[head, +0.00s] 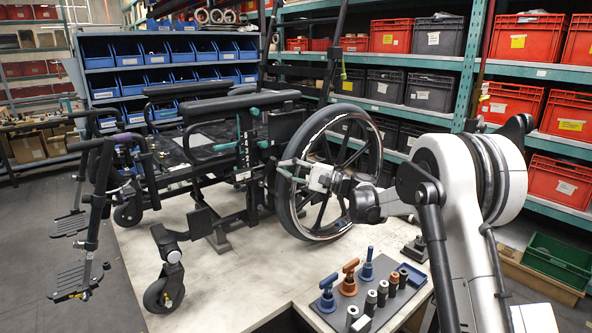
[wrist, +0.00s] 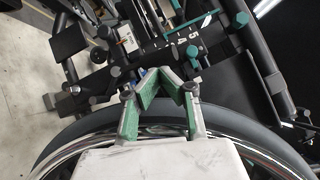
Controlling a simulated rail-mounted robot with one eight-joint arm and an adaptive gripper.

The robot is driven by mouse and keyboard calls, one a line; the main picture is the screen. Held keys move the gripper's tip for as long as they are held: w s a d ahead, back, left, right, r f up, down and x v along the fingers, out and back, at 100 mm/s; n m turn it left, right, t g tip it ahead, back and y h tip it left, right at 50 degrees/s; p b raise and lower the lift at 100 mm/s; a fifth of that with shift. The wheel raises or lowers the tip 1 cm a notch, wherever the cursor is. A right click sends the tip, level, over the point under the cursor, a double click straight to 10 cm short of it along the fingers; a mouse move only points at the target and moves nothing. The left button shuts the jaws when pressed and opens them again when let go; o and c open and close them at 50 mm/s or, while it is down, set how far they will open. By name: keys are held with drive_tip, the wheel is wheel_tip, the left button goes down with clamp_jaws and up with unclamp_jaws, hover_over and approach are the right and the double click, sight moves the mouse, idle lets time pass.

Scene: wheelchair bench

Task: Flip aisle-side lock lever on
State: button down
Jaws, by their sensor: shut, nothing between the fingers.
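A wheelchair (head: 245,157) stands on the bench, its large near wheel (head: 325,222) facing my arm. My gripper (head: 287,170) is at the upper left of this wheel, beside the frame. In the wrist view its green-padded fingers (wrist: 166,78) come together at the tips, shut and empty, above the wheel rim. Just beyond the tips is a teal knob (wrist: 191,51) on the dark frame hardware, seemingly part of the aisle-side lock lever; I cannot tell whether the fingers touch it. The lever's on or off position is unclear.
The bench top (head: 215,268) is clear in front of the chair. A dark tray (head: 362,305) with several clamps and cylinders stands at its front right. The armrest (head: 225,104) and frame crowd the space left of my gripper. Shelves of red crates (head: 395,36) stand behind.

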drive_tip(key=shift+w+a, duration=0.15)
drive_tip(key=shift+a, duration=0.15)
drive_tip(key=shift+r, duration=0.1)
drive_tip(key=shift+s+a+r+n+g+h+b, duration=0.3)
drive_tip(key=shift+a+n+h, duration=0.2)
drive_tip(key=shift+n, duration=0.25)
drive_tip(key=shift+s+a+r+n+g+h+b, duration=0.1)
drive_tip(key=shift+s+a+r+n+h, duration=0.1)
drive_tip(key=shift+s+a+n+h, duration=0.45)
drive_tip(key=shift+s+a+r+n+g+h+b, duration=0.2)
drive_tip(key=shift+n+h, duration=0.25)
drive_tip(key=shift+n, duration=0.45)
drive_tip(key=v, duration=1)
drive_tip(key=shift+b, duration=0.45)
drive_tip(key=shift+d, duration=0.15)
